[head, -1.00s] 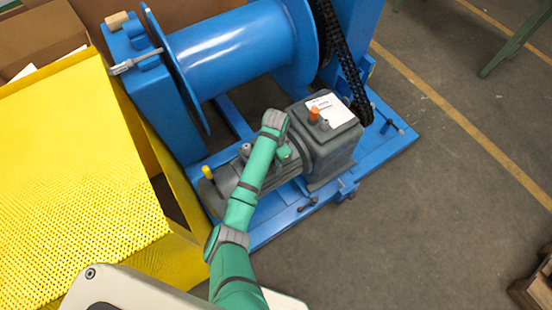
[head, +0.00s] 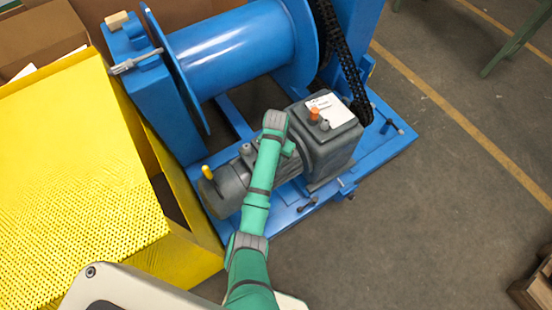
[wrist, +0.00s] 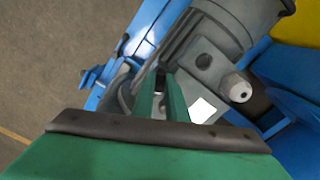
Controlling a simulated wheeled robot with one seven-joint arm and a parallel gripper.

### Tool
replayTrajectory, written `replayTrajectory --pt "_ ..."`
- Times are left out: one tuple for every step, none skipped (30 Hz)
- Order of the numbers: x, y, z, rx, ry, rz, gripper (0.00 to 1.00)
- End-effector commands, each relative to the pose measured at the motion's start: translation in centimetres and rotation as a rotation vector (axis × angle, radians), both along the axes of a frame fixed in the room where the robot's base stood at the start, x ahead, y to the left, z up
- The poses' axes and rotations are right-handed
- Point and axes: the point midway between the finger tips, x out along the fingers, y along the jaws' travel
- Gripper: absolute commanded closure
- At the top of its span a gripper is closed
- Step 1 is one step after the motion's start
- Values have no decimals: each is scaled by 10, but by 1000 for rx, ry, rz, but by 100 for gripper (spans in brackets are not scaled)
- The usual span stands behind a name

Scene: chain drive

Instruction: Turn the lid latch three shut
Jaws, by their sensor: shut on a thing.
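In the wrist view my gripper (wrist: 163,98) has its two green fingers close together around a small dark piece (wrist: 161,78), which looks like a lid latch. Most of it is hidden between the fingers, so I cannot tell its angle or its number. In the head view my gripper (head: 289,148) is at the grey motor (head: 232,186), beside the gearbox, and my arm covers much of that spot. In the wrist view a grey plate with a round hole (wrist: 205,66) and a pale knob (wrist: 238,88) lie right of the fingers.
The grey gearbox (head: 335,140) carries an orange cap (head: 314,114) and a white label. A blue winch drum (head: 235,50) and a black chain (head: 345,60) stand behind. A perforated yellow guard (head: 80,190) is at the left.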

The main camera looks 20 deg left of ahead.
Motion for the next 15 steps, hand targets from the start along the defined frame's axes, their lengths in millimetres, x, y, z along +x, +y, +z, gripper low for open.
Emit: replayTrajectory --pt "1 -2 -1 -1 -3 40 100" --pt "1 -3 -1 -2 -3 68 100" --pt "1 -3 -1 -1 -3 106 100" --pt "1 -3 0 0 -4 136 100" --pt "2 -3 0 -1 -4 164 100" --pt "2 -3 0 -1 -5 201 100" --pt "2 -3 0 0 -5 230 100" --pt "2 -4 0 0 -5 258 100" --pt "2 -4 0 0 -5 296 100" --pt "2 -4 0 -1 -5 325 100" --pt "2 -5 0 -1 -5 352 100" --pt "2 -4 0 0 -5 391 100" --pt "2 -5 0 0 -5 418 100" --pt "2 -5 0 0 -5 448 100" --pt "2 -5 0 -1 -5 485 100"
